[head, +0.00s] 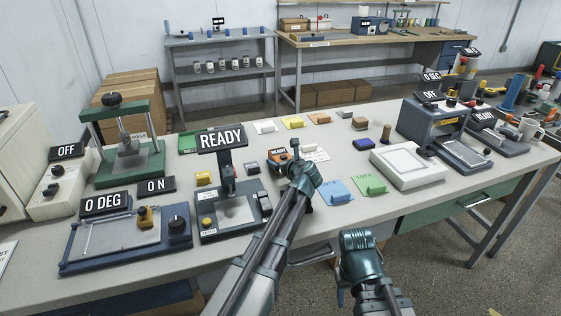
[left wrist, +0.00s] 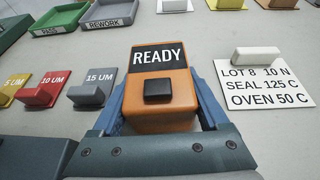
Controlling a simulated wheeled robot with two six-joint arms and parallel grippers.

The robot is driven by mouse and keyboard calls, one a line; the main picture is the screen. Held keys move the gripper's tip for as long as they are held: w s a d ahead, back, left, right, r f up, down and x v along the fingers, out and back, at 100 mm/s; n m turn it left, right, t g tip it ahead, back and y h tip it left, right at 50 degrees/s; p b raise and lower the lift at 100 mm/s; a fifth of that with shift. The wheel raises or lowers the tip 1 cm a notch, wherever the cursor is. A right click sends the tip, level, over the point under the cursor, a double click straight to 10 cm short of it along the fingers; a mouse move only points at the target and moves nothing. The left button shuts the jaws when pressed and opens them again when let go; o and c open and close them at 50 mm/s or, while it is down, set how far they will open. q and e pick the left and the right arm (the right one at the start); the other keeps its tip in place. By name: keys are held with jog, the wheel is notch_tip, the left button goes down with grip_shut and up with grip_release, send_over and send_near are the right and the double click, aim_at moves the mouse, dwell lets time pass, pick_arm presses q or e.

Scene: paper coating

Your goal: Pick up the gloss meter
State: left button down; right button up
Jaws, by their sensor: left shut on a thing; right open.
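The gloss meter, an orange box with a black READY display and a dark button, is in the middle of the left wrist view (left wrist: 175,122). In the head view a bit of it shows at the table's middle (head: 277,154), mostly hidden behind my left arm. My left gripper (head: 298,160) is shut on it, with blue fingers along both sides in the left wrist view (left wrist: 160,112). I cannot tell whether it touches the table. My right gripper (head: 355,243) is open and empty, in front of the table's front edge.
A white card with lot text (left wrist: 265,95) lies right of the meter. Red (left wrist: 42,91) and grey (left wrist: 92,90) blocks lie left. Blue (head: 335,191) and green (head: 369,185) lot plates lie near the front edge. A READY-signed stand (head: 228,205) is close on the left.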

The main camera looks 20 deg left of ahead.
aim_at(280, 154)
jog(key=shift+r, duration=0.1)
pick_arm(q)
notch_tip(280, 154, up, 10)
jog(key=p, duration=1)
pick_arm(e)
notch_tip(280, 154, up, 10)
